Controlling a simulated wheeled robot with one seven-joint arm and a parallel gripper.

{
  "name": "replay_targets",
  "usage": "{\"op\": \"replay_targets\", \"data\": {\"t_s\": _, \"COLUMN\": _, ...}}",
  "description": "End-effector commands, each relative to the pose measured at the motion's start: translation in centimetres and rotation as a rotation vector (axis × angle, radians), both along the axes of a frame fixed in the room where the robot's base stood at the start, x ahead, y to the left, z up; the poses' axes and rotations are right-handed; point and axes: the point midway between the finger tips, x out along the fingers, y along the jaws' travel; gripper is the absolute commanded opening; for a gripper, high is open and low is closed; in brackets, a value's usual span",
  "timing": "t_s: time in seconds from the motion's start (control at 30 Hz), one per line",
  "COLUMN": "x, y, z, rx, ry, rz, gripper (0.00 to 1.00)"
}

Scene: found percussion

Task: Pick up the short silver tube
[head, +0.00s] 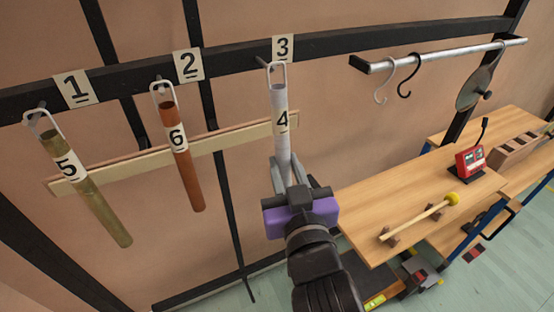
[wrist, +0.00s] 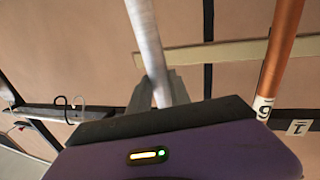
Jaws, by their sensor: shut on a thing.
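The short silver tube (head: 281,140) hangs upright by a wire loop from the hook under label 3 on the black bar, in the head view. It carries a label 4. My gripper (head: 288,172) is shut on its lower part, coming from below. The tube's bottom end is hidden by the gripper in the head view. In the wrist view the silver tube (wrist: 147,40) runs up between the fingers (wrist: 160,90).
A copper tube (head: 183,165) labelled 6 and a brass tube (head: 95,200) labelled 5 hang to the left. A wooden strip (head: 130,165) runs behind the tubes. A bench (head: 370,200) with a yellow-headed mallet (head: 425,215) and a red device (head: 470,160) stands right.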

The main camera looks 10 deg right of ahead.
Motion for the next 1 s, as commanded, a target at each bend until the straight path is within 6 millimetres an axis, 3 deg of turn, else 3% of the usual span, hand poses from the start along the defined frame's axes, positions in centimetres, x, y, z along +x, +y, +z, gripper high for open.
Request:
{"op": "replay_targets", "data": {"t_s": 0.37, "x": -8.5, "y": -3.1, "z": -0.3, "rx": 0.001, "ry": 0.001, "rz": 0.0, "gripper": 0.0}}
{"op": "replay_targets", "data": {"t_s": 0.43, "x": -9.1, "y": -3.4, "z": 0.4, "rx": -0.001, "ry": 0.004, "rz": -0.002, "gripper": 0.0}}
{"op": "replay_targets", "data": {"t_s": 0.8, "x": -12.2, "y": -4.5, "z": 0.2, "rx": -0.001, "ry": 0.003, "rz": -0.002, "gripper": 0.0}}
{"op": "replay_targets", "data": {"t_s": 1.0, "x": -13.0, "y": -4.7, "z": 0.1, "rx": 0.0, "ry": 0.0, "rz": 0.0, "gripper": 0.0}}
